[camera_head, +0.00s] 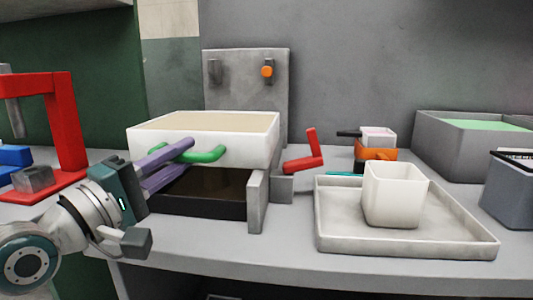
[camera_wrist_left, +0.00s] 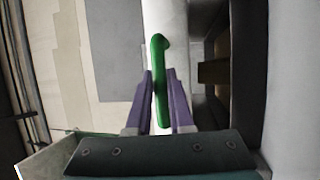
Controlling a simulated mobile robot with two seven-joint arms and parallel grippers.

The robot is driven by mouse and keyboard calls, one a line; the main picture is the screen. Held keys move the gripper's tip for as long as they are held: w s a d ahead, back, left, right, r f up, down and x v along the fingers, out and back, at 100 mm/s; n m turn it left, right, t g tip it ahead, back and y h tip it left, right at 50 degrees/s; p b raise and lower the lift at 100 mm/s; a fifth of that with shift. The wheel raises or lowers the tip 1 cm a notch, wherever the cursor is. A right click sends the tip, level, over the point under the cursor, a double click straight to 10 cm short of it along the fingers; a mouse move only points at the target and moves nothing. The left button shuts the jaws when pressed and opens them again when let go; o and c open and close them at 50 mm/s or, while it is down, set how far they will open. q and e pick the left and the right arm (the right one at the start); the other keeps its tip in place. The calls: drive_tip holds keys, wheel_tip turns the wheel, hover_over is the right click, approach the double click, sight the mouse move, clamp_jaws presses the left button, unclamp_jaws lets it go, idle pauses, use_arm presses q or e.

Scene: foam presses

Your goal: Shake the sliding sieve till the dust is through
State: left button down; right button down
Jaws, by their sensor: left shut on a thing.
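The sliding sieve is a white box (camera_head: 205,149) with a beige top surface, standing over a dark tray (camera_head: 205,193) between grey supports. A green handle (camera_head: 207,155) sticks out from its front; the handle also shows upright in the left wrist view (camera_wrist_left: 160,75). My left gripper (camera_head: 176,158) has purple fingers and is shut on the green handle. In the left wrist view the fingers (camera_wrist_left: 160,100) stand on both sides of it. The inside of the dark tray is mostly in shadow, and I cannot make out any dust. My right gripper is not in view.
A red press frame (camera_head: 68,125) stands at the left. A red lever (camera_head: 305,155) is right of the sieve. A pale tray (camera_head: 460,238) holds a white cup (camera_head: 395,195). A grey bin (camera_head: 450,145) with green contents stands at the back right. The counter's front strip is clear.

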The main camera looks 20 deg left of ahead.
use_arm(q)
drive_tip(key=shift+w, duration=0.3)
drive_tip(key=c, duration=0.8)
unclamp_jaws()
drive_tip(key=shift+w+a, duration=0.1)
drive_tip(key=p+v, duration=0.1)
drive_tip(key=v, duration=0.9)
drive_tip(key=shift+r, duration=0.1)
